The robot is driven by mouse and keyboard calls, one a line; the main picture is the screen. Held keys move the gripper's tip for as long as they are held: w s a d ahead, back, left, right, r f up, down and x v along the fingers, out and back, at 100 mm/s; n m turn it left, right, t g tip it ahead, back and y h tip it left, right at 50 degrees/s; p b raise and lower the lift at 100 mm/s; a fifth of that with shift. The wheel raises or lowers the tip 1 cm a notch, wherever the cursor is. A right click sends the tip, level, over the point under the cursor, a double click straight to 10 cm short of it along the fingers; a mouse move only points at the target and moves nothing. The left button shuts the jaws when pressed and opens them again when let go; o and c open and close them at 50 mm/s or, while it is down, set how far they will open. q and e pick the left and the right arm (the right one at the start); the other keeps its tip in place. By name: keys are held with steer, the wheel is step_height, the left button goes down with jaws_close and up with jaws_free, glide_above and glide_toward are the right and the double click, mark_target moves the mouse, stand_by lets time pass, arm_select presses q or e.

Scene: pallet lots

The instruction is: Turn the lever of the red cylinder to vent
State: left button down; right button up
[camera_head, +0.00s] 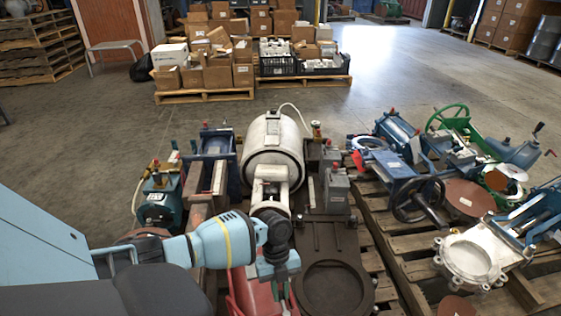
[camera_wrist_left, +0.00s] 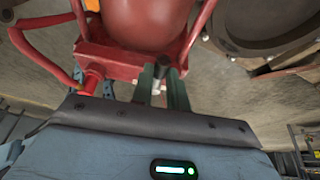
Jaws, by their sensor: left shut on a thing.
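The red cylinder (camera_head: 247,296) sits low at the bottom of the head view, partly hidden behind my left arm. In the left wrist view its rounded red body (camera_wrist_left: 148,18) fills the top, framed by red bars. My left gripper (camera_head: 279,293) points down at its right side. In the left wrist view the two greenish fingers of my left gripper (camera_wrist_left: 163,80) are shut around a small dark, round-ended part, apparently the lever (camera_wrist_left: 162,66). The fingers hide much of it, so its exact angle cannot be told. My right gripper is not in view.
A dark flanged plate (camera_head: 333,288) lies right beside the gripper. A white tank (camera_head: 272,150) and grey boxes stand behind. A blue valve with a handwheel (camera_head: 418,200) and other machine parts crowd the pallet at right. Open floor lies beyond.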

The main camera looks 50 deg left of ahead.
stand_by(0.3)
arm_select(q)
steer(key=c, duration=1.4)
jaws_free()
steer(key=shift+o, duration=0.2)
steer(key=p+v, duration=0.2)
steer(key=v, duration=0.6)
steer(key=shift+f, duration=0.1)
